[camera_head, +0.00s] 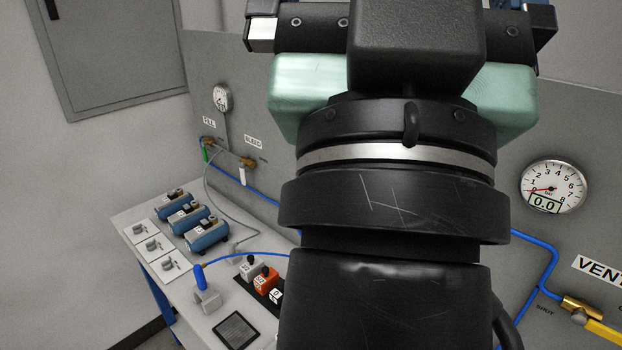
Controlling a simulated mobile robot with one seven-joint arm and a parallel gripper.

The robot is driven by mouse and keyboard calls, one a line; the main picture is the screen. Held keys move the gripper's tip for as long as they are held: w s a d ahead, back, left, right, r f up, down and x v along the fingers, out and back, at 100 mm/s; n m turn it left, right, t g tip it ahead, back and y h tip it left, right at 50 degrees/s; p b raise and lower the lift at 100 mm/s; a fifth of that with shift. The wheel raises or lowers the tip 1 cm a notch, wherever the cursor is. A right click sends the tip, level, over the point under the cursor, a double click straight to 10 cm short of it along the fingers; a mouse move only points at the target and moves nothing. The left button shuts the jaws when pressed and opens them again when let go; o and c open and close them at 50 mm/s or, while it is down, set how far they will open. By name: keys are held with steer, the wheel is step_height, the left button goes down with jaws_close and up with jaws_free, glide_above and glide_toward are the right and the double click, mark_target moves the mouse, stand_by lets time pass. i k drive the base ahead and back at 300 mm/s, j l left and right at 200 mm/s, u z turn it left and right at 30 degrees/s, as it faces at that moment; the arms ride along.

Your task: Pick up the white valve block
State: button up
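Small valve blocks stand in a row on a dark mat on the bench, left of my arm. A white or light grey block (251,268) with a black knob is at the back. An orange block (266,281) with a black knob is beside it. Another white piece (276,296) shows at the front, partly hidden by my arm. My gripper (415,45) is at the top of the view, well apart from the blocks. Its fingertips are out of frame, so its opening and anything in it are hidden.
The bench (135,219) holds several blue cylinders (207,235), white knob plates (153,246), a grey block (207,299) with a blue hose fitting, and a dark grille (236,331). A grey panel behind carries gauges (553,187) and hoses. My arm hides the bench's right part.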

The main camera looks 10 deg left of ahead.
mark_target(251, 268)
steer(key=i+j+u, duration=0.15)
steer(key=i+j, duration=0.3)
steer(key=i+j+u, duration=0.15)
steer(key=i+j, duration=0.25)
steer(key=i, duration=0.15)
